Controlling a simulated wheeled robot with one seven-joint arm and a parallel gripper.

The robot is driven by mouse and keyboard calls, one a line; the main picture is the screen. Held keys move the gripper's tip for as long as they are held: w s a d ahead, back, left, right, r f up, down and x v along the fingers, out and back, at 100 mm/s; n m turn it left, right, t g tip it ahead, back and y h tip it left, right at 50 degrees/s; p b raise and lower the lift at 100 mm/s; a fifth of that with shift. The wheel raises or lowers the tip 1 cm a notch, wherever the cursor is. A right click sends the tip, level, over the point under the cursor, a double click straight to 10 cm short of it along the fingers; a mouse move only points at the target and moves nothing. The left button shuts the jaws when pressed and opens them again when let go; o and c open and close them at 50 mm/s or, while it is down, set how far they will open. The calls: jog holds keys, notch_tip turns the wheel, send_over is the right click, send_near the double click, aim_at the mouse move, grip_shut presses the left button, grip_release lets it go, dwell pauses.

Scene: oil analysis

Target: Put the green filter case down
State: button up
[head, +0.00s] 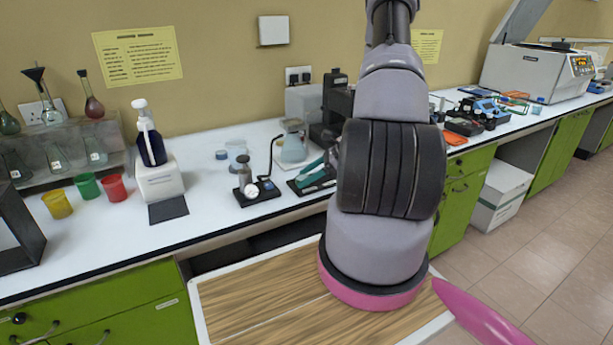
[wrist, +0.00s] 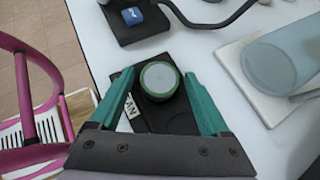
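The green filter case (wrist: 159,80), a small round case with a pale grey top, is between the teal fingers of my gripper (wrist: 158,73) in the wrist view. It appears to rest upright on a black plate (wrist: 172,117) on the white bench. The fingers are apart, with a narrow dark gap on each side of the case, so my gripper looks open around it. In the head view, my gripper (head: 318,170) is low over the bench, partly behind my arm. I cannot make out the case there.
A glass beaker (head: 292,142) stands behind. In the wrist view, a large clear vessel (wrist: 285,60) lies close on the right. Bare bench (head: 225,205) shows at the front left.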

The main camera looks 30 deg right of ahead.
jog(key=shift+r, duration=0.1)
jog(key=shift+d+r, duration=0.15)
jog(key=shift+r, duration=0.05)
jog(key=v, duration=1.1)
jog(key=shift+d+r, duration=0.1)
jog(key=s+a+r+n+g+h, duration=0.1)
jog(key=a+r+n+h, duration=0.1)
jog(key=a+r+n, duration=0.6)
jog(key=s+a+r+n+g+h, duration=0.15)
jog(key=a+r, duration=0.35)
jog(key=r, duration=0.7)
jog(key=s+a+r+n+t+h, duration=0.3)
jog(key=s+a+r+n, duration=0.6)
jog(key=s+r, duration=0.3)
notch_tip(320, 180, up, 2)
jog(key=shift+s+a+r+n+t+h, duration=0.15)
jog(key=shift+s+a+n+t+h, duration=0.2)
jog(key=shift+n+t, duration=0.35)
